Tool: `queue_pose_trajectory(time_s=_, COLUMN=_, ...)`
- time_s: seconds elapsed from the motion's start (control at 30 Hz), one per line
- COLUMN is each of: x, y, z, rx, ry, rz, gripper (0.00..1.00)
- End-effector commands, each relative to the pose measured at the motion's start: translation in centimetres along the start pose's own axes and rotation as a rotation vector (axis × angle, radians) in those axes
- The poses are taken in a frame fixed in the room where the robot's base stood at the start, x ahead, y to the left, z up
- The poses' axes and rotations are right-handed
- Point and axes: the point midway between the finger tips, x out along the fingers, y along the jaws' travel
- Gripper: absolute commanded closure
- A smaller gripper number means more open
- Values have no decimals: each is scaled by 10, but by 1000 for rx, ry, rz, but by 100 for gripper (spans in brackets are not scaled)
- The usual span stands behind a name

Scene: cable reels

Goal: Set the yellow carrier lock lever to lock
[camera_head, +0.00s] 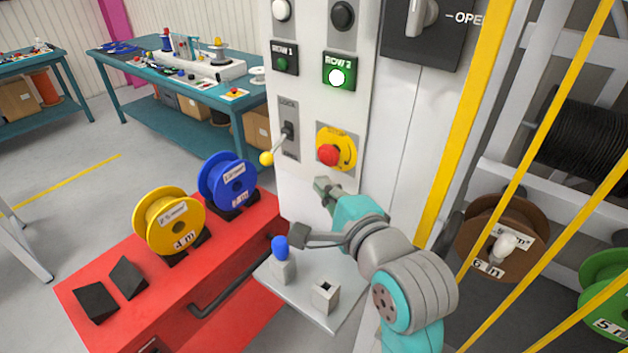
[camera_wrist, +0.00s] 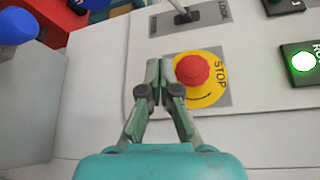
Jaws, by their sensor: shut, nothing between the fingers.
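The carrier lock lever (camera_head: 277,146) is a thin rod with a yellow ball knob (camera_head: 267,158), on a grey plate (camera_head: 290,150) on the white panel. The word LOCK is at the plate's upper end. The rod slants out and downward, with the knob near the lower half of the plate. In the wrist view the lever's base (camera_wrist: 184,14) shows at the top edge; the knob is out of frame. My gripper (camera_head: 325,188) is shut and empty, below and right of the lever, apart from it. In the wrist view its fingertips (camera_wrist: 162,72) are together beside the stop button.
A red stop button (camera_head: 328,155) on yellow sits right of the lever, close above my gripper. A lit green ROW 2 button (camera_head: 337,77) is above. A shelf with a blue-topped post (camera_head: 281,248) is below. A red cart (camera_head: 235,250) carries yellow and blue reels.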

Motion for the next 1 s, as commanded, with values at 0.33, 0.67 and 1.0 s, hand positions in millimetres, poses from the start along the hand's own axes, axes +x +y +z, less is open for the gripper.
queue_pose_trajectory(time_s=0.33, x=65, y=0, z=1, rx=0, ry=-1, rz=1, gripper=100)
queue_pose_trajectory(time_s=0.67, x=91, y=0, z=29, rx=-2, ry=-3, rz=0, gripper=100)
queue_pose_trajectory(time_s=1.0, x=93, y=0, z=39, rx=0, ry=0, rz=0, gripper=100)
